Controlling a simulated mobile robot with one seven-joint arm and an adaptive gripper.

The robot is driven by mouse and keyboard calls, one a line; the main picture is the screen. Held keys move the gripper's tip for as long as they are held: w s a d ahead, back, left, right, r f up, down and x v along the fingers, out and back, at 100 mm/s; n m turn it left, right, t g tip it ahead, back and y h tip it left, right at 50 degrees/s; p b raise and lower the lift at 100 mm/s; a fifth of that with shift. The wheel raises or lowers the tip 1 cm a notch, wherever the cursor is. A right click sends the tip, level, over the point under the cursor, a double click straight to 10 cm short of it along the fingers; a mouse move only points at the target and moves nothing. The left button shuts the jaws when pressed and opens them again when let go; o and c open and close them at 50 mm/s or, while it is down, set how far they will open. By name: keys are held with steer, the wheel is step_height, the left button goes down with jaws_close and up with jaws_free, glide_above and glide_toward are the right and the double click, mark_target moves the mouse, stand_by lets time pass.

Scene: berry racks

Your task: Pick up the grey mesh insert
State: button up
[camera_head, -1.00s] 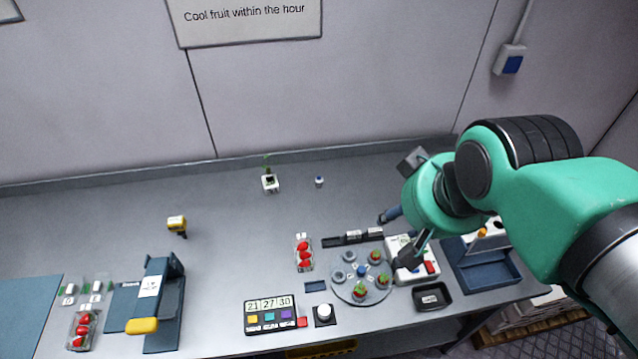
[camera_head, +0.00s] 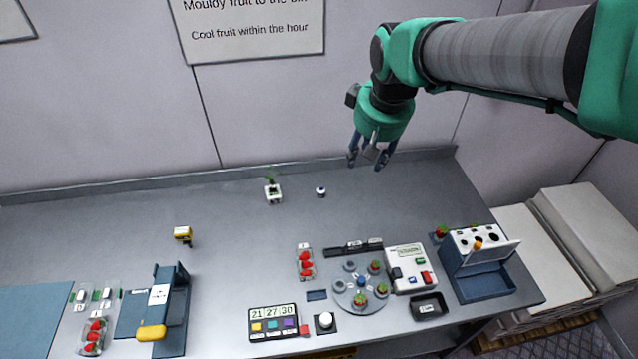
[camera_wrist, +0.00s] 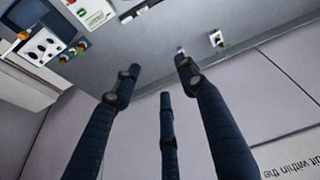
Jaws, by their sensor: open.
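I cannot make out a grey mesh insert for certain in either view. My gripper (camera_head: 367,163) is open and empty, held high above the back right of the bench, fingers pointing down. In the wrist view its dark fingers (camera_wrist: 159,72) are spread with nothing between them. A dark shallow tray (camera_head: 429,307) stands at the front of the bench, below and right of my gripper in the picture. A small dark blue rectangle (camera_head: 317,295) lies left of the round turntable (camera_head: 345,300); its surface is too small to read.
A white device (camera_head: 406,262) and a blue box with a holed white top (camera_head: 478,285) stand at the right. A strawberry punnet (camera_head: 305,263), a button panel (camera_head: 273,322), a potted plant (camera_head: 273,193) and a yellow-topped tool (camera_head: 184,235) stand around. The back middle is mostly clear.

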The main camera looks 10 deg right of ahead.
steer(key=w+a+f+n+g+p, duration=0.15)
steer(key=w+f, duration=0.25)
steer(key=w, duration=0.6)
steer(key=n+g+p, duration=0.2)
steer(key=n+p, duration=0.2)
steer(key=p, duration=0.3)
glide_above(321, 190)
step_height(321, 190, down, 25)
steer(key=shift+w+a+r, duration=0.1)
steer(key=shift+w+r, duration=0.05)
steer(key=shift+f+p, duration=0.35)
steer(key=shift+f, duration=3.9)
steer(key=shift+f+p, duration=0.4)
steer(key=shift+f, duration=2.2)
